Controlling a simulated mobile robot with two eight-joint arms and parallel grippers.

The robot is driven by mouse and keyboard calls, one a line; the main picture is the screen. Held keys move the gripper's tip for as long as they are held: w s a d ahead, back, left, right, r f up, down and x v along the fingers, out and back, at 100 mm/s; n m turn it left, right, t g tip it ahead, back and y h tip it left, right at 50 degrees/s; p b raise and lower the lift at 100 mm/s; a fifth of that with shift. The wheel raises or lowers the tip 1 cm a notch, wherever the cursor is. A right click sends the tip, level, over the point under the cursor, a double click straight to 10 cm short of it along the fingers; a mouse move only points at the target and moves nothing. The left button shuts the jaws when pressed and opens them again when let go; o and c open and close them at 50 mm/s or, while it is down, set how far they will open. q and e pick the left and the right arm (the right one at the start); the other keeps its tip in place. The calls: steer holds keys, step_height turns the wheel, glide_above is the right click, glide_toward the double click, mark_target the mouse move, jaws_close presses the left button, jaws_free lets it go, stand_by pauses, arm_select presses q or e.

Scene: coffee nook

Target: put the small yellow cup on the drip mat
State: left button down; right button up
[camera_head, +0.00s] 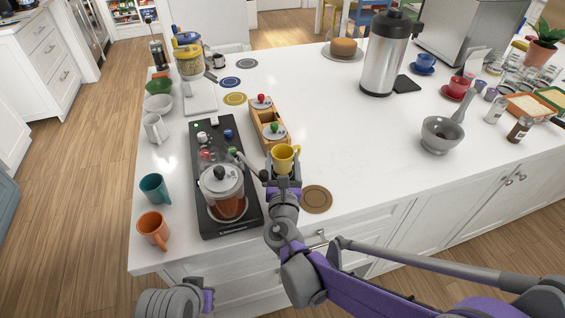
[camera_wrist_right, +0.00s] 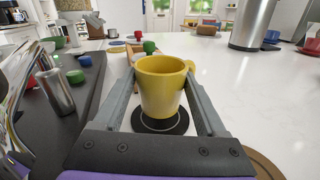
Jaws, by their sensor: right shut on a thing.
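The small yellow cup (camera_head: 284,157) is upright between the fingers of my right gripper (camera_head: 282,172), near the front of the white counter. The wrist view shows the cup (camera_wrist_right: 160,85) with a finger against each side and its handle at the upper right. My right gripper (camera_wrist_right: 163,100) is shut on it. A round black mat (camera_wrist_right: 160,126) with a pale ring shows directly below the cup; I cannot tell whether the cup touches it. In the head view my gripper hides this mat.
A black coffee station (camera_head: 246,218) with a glass pot (camera_head: 223,190) stands close left of my right gripper. A wooden holder (camera_head: 262,117) with lidded items is just behind. A brown round mat (camera_head: 317,199) lies to the right. The counter's middle is clear.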

steer(key=shift+w+f, duration=0.35)
steer(key=shift+f, duration=0.15)
steer(key=shift+s+f, duration=0.15)
steer(key=shift+f, duration=0.1)
steer(key=shift+f, duration=0.15)
steer(key=o, duration=1.4)
steer(key=shift+o, duration=0.2)
steer(key=shift+r, duration=0.2)
steer(key=s+b, duration=0.1)
steer(key=s, duration=1.1)
steer(key=shift+d, duration=0.2)
